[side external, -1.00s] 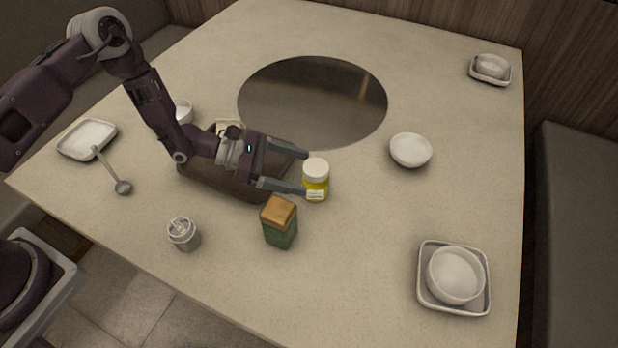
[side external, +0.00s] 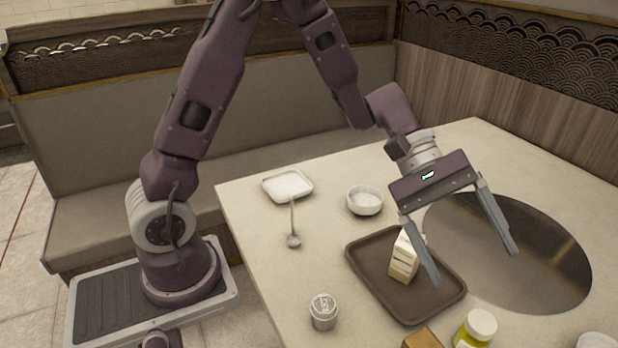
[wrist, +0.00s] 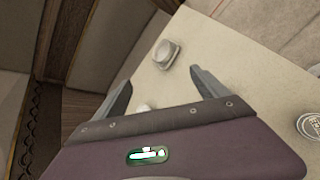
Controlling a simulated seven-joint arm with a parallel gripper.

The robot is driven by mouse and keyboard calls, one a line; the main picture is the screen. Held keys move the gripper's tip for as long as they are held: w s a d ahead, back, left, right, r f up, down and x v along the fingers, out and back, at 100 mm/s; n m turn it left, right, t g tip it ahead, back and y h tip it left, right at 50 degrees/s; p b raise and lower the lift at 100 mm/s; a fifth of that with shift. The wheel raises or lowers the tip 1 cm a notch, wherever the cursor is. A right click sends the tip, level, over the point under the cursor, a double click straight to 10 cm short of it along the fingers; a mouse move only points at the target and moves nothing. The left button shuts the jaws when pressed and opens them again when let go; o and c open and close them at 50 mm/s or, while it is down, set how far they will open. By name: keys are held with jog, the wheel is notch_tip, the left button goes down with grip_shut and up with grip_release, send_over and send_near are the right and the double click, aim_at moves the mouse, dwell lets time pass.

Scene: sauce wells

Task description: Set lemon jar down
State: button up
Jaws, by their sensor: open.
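The lemon jar (side external: 474,333), yellow with a white lid, stands upright on the table at the bottom of the side view, its base cut off by the frame edge. My gripper (side external: 475,267) is open and empty. It is raised above the table, apart from the jar, near the brown tray and the round metal plate. In the wrist view my gripper's fingers (wrist: 160,77) are spread with nothing between them, and the jar is not visible there.
The brown tray (side external: 438,300) holds a white carton (side external: 404,258). A tan-topped box (side external: 422,340) is beside the jar. A metal shaker (side external: 323,312), white bowl (side external: 365,201), square dish (side external: 287,185) and spoon (side external: 293,238) stand left. The round metal plate (side external: 550,265) is clear.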

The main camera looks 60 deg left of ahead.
jog(key=s+a+r+m+y, duration=0.2)
jog(key=s+a+r+m, duration=0.1)
jog(key=s, duration=0.3)
jog(key=s+a+r+m+y, duration=0.2)
jog(key=s+r+m+y, duration=0.1)
jog(key=s, duration=0.2)
jog(key=s+a+m+t+y, duration=0.4)
jog(key=s+a, duration=0.5)
jog(key=a, duration=0.4)
jog(key=shift+s+a+r+t+y, duration=0.15)
jog(key=shift+s+r+t+y, duration=0.25)
jog(key=shift+t+y, duration=0.45)
jog(key=shift+w, duration=0.1)
